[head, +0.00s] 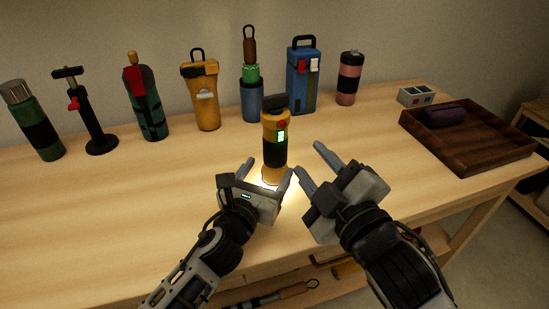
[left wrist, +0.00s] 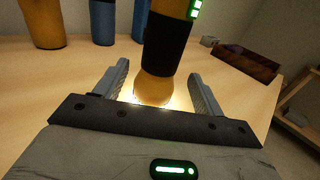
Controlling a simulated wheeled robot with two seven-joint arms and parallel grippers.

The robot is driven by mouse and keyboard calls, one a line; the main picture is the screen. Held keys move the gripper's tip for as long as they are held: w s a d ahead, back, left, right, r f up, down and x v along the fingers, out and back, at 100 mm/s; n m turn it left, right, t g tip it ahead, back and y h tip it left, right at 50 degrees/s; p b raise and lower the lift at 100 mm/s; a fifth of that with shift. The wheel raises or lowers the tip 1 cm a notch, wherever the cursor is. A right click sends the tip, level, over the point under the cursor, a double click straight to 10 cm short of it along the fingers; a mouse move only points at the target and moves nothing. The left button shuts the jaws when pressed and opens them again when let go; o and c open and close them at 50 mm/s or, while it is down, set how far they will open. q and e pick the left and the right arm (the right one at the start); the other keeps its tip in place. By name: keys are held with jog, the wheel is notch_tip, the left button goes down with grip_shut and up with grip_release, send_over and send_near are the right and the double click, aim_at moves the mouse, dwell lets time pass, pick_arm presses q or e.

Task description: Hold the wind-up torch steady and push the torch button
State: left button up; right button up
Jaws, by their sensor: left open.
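The wind-up torch (head: 275,150) is yellow with a black band and dark top, standing upright on the table. A red button (head: 283,124) and green lights (head: 281,136) show near its top. A bright glow lies on the table at its base. My left gripper (head: 269,166) is open, low at the near side of the torch. In the left wrist view the torch (left wrist: 166,45) rises between the open fingers (left wrist: 159,69), with no clear contact. My right gripper (head: 308,157) is open and empty to the right of the torch, apart from it.
Along the back of the wooden table (head: 120,210) stand a green flask (head: 37,125), a black pump (head: 90,115), a yellow canister (head: 202,95) and several other bottles. A brown tray (head: 480,155) and a small grey box (head: 416,96) are at right. The left front is clear.

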aim_at(271, 165)
pick_arm(q)
jog(key=shift+x, duration=2.6)
jog(key=c, duration=1.2)
pick_arm(e)
grip_shut()
